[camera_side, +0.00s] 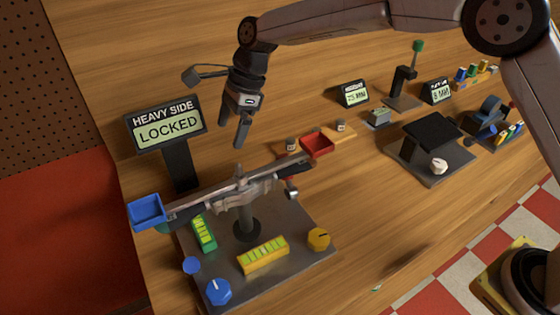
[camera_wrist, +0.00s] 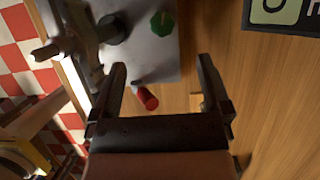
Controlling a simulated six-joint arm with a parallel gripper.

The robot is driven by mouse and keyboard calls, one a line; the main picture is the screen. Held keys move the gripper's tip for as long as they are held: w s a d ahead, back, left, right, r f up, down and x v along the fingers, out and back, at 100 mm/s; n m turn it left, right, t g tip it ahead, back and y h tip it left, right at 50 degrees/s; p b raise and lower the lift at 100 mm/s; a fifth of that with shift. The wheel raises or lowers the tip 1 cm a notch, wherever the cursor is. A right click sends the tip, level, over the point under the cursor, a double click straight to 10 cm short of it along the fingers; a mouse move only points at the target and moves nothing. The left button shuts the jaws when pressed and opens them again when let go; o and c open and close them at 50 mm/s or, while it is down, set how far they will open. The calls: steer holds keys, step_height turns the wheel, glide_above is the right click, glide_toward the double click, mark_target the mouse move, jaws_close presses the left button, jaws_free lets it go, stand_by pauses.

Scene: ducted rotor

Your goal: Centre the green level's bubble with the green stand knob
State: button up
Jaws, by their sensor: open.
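The green level (camera_side: 203,233) lies at the left of the grey stand plate (camera_side: 290,262) in the side view; its bubble is too small to place. The green stand knob (camera_wrist: 162,23) sits on the plate in the wrist view, beyond my fingertips. In the side view a bit of green shows under the blue pan and may be this knob; the rest is hidden. My gripper (camera_side: 234,128) hangs above and behind the balance beam, pointing down. Its fingers (camera_wrist: 161,90) are apart and empty, with the knob ahead of the gap and touching neither finger.
The balance beam (camera_side: 240,190) carries a blue pan (camera_side: 146,211) and a red pan (camera_side: 317,144). A sign (camera_side: 167,124) reads HEAVY SIDE LOCKED. A yellow level (camera_side: 263,255), yellow knob (camera_side: 318,238) and blue knob (camera_side: 218,291) are nearby. A red cylinder (camera_wrist: 147,98) shows between my fingers.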

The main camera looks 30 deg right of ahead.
steer(key=s+d+r+n+t+h, duration=0.1)
steer(key=s+d+r+n, duration=0.2)
steer(key=d, duration=0.5)
steer(key=s+d+r+n+h, duration=0.1)
steer(key=s+d+r+n, duration=0.2)
steer(key=d, duration=0.6)
steer(key=shift+s+r+n+t, duration=0.4)
steer(key=shift+s+n, duration=0.9)
steer(key=shift+n, duration=0.2)
steer(key=shift+d+r, duration=0.1)
